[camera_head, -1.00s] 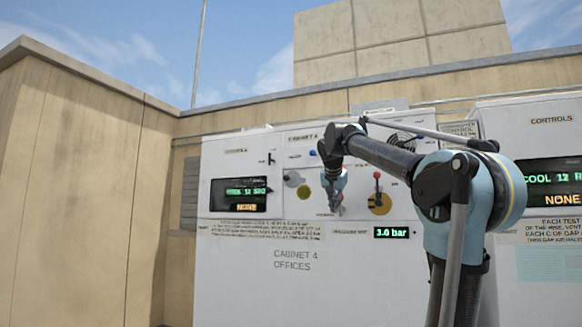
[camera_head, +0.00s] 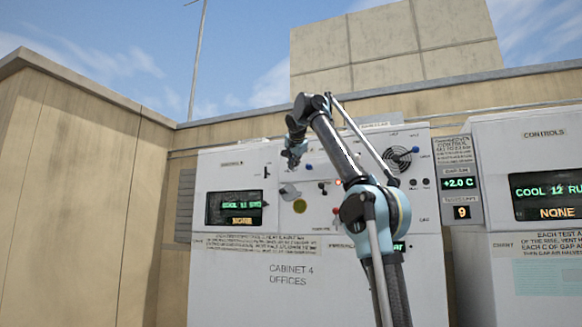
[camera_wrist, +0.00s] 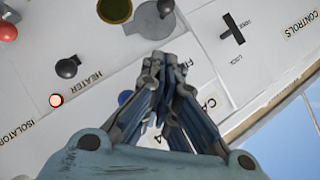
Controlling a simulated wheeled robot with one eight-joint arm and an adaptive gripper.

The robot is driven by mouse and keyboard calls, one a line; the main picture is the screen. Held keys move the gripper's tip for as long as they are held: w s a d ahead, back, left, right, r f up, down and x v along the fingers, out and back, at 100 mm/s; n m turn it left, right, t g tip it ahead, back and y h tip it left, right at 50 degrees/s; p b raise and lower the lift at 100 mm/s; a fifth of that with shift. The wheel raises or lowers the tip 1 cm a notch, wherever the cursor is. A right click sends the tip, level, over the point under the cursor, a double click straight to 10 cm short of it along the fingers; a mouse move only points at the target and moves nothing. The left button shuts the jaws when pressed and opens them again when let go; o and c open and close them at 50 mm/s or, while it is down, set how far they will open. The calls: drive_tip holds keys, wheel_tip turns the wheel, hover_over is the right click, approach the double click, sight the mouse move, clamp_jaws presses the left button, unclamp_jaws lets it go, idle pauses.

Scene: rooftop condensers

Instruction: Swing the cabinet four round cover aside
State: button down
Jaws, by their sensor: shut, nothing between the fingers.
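Cabinet four (camera_head: 330,285) is a white panel-fronted unit. Its grey round cover (camera_head: 288,191) sits at the upper left of the control panel, up and left of a yellow-olive disc (camera_head: 300,206). In the wrist view the grey cover (camera_wrist: 148,24), with a dark knob (camera_wrist: 166,8), lies at the top beside the dark-rimmed olive disc (camera_wrist: 115,9), which is bared. My gripper (camera_head: 291,163) is above the cover in the head view. In the wrist view my gripper (camera_wrist: 165,62) is shut and empty, its tips just below the cover; contact cannot be told.
A dark handle on a slotted plate (camera_wrist: 232,28) is right of my fingers.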

approach(286, 184)
drive_tip(key=d+f, duration=0.2)
drive_tip(key=shift+w+a+f, duration=0.35)
drive_tip(key=shift+a+f, duration=0.1)
drive_tip(key=shift+f, duration=0.15)
drive_tip(key=shift+w+a+f, duration=0.3)
drive_tip(key=shift+a+f, duration=0.2)
drive_tip(key=shift+f, duration=0.1)
drive_tip(key=shift+w+a+f+n+h, duration=0.2)
drive_tip(key=shift+a+f+n+h, duration=0.15)
drive_tip(key=shift+f, duration=0.1)
